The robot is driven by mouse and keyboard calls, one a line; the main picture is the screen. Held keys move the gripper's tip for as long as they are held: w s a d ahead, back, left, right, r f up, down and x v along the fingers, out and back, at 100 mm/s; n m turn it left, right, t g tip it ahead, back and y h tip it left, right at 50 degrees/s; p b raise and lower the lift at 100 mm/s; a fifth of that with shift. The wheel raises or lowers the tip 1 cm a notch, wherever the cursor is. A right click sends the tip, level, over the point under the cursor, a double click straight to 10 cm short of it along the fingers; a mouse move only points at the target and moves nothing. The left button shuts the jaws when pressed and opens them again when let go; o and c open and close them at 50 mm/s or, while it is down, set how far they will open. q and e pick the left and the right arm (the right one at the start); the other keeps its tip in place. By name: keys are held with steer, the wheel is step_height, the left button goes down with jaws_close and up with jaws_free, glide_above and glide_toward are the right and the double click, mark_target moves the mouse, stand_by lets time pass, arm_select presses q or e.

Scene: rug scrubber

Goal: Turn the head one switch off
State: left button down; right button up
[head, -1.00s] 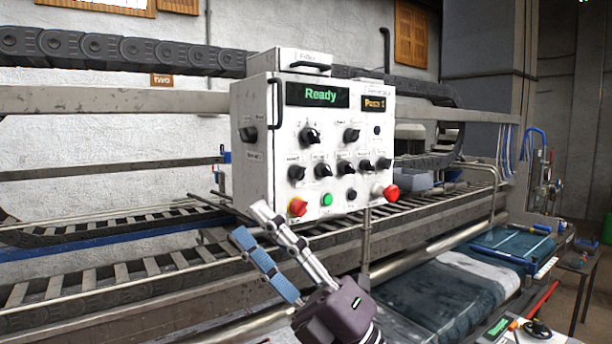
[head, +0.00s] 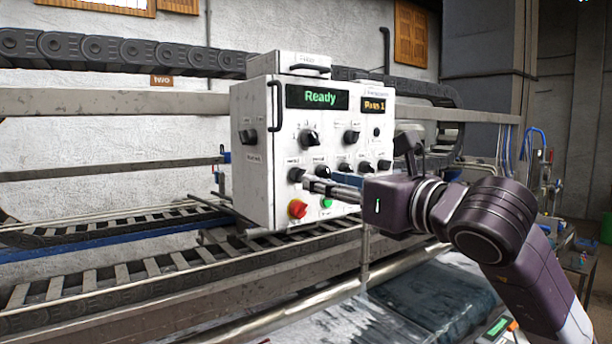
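A white control box (head: 252,190) carries a row of black knobs below its displays. The leftmost knob (head: 296,174) of the lower row looks like the head one switch, but its label is too small to read surely. Its pointer direction is not clear. My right gripper (head: 308,184) reaches in from the right, its fingertips just right of and slightly below this knob. I cannot tell whether they touch it. The fingers overlap edge-on, so their opening is hidden. My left gripper is not in view.
The green display (head: 318,97) reads "Ready". A red knob (head: 298,209) and a green button (head: 326,202) sit just below the fingers. My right arm hides the box's lower right part.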

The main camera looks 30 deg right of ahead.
mark_target(299, 176)
steer(key=w+a+p, duration=0.1)
steer(key=w+p, duration=0.2)
steer(key=w, duration=0.3)
steer(key=shift+w, duration=0.4)
steer(key=shift+a+f, duration=0.1)
jaws_close()
